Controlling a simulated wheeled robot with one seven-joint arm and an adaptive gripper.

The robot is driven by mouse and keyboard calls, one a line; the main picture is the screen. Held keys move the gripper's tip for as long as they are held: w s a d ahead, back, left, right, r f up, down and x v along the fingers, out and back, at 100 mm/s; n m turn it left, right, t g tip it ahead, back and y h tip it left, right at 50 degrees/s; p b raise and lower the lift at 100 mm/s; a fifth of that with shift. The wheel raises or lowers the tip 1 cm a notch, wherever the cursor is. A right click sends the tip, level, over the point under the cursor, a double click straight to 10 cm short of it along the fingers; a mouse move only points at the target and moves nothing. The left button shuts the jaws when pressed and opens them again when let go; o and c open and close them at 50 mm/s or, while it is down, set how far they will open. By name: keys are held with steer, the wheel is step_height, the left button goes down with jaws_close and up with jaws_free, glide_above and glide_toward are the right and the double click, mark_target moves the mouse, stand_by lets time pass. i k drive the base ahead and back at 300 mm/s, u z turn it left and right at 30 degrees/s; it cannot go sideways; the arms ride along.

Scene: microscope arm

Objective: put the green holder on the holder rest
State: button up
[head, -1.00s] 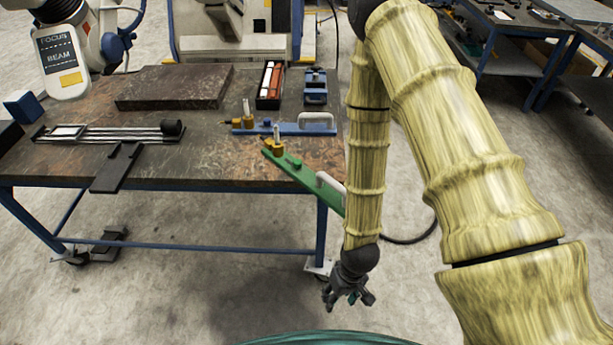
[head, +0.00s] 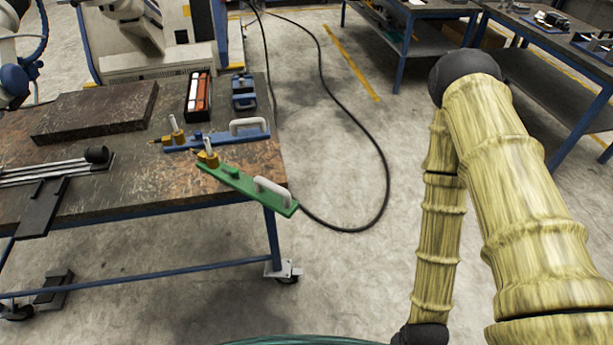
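The green holder (head: 229,179) is a long green bar with a pale grey loop handle on its right end and a brass-coloured fitting with an upright pin on its left end. It lies slantwise at the front right corner of the workbench, with the handle end jutting past the edge. My gripper is out of view below the head picture. Only my arm shows, hanging over the floor to the right of the bench, well apart from the holder. I cannot tell for sure which item is the holder rest.
A similar blue holder (head: 218,138) lies just behind the green one. A tray with red and white items (head: 198,97), a small blue device (head: 244,92), a dark slab (head: 97,112) and a black bracket (head: 42,207) are on the bench (head: 135,180). A cable loops over open floor.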

mark_target(36, 220)
steer(key=z, duration=2.65)
steer(key=k, duration=2.15)
steer(key=u, duration=1.85)
steer(key=i, duration=0.5)
steer(key=u, duration=0.05)
